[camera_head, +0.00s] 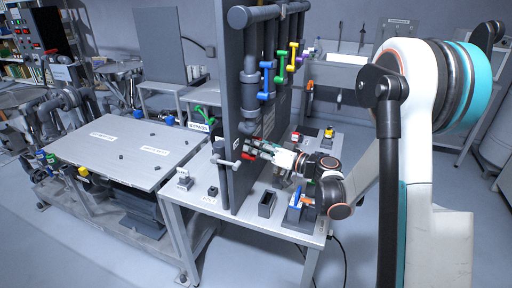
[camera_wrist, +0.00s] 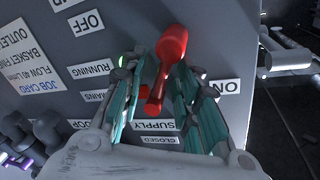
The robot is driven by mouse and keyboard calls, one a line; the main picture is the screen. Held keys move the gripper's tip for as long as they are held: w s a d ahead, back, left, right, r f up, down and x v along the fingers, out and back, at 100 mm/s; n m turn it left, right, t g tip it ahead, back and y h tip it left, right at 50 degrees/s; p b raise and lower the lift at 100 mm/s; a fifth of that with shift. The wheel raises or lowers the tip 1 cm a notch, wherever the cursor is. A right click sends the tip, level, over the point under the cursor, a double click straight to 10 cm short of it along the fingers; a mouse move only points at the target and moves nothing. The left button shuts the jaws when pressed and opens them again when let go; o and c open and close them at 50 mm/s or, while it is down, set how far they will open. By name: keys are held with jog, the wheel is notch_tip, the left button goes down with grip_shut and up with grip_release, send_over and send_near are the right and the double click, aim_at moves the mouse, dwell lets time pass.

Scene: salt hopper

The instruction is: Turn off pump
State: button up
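A red switch handle (camera_wrist: 168,62) stands out from a grey panel (camera_wrist: 200,30) in the wrist view. It slants, with its broad end at the top and its narrow end down between my fingers. An OFF label (camera_wrist: 87,23) is at the upper left and an ON label (camera_wrist: 225,87) at the right. My gripper (camera_wrist: 160,88) has one teal-padded finger on each side of the handle, with visible gaps; I cannot tell whether either touches it. In the head view my gripper (camera_head: 260,147) is at the dark upright panel (camera_head: 234,110), and the handle is mostly hidden.
A RUNNING label (camera_wrist: 92,68) sits beside a small green lamp (camera_wrist: 122,62). A job card (camera_wrist: 38,72) is at the left. In the head view, pipes with coloured valve handles (camera_head: 266,95) are above my gripper, and a blue holder (camera_head: 296,212) stands on the table below my arm.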

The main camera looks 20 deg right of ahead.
grip_shut()
jog(key=shift+w+d+f+m+g+b, duration=0.2)
jog(key=shift+f+m+g, duration=0.35)
jog(key=shift+m, duration=1.3)
jog(key=shift+w+d+f+m+g+b, duration=0.2)
jog(key=shift+w+f+m+g, duration=0.25)
jog(key=shift+m, duration=1.35)
jog(key=shift+w+d+f+m+g+b, duration=0.15)
jog(key=shift+f+m+g, duration=0.45)
jog(key=shift+m, duration=1.25)
jog(key=shift+f, duration=0.15)
grip_release()
jog(key=shift+d, duration=0.1)
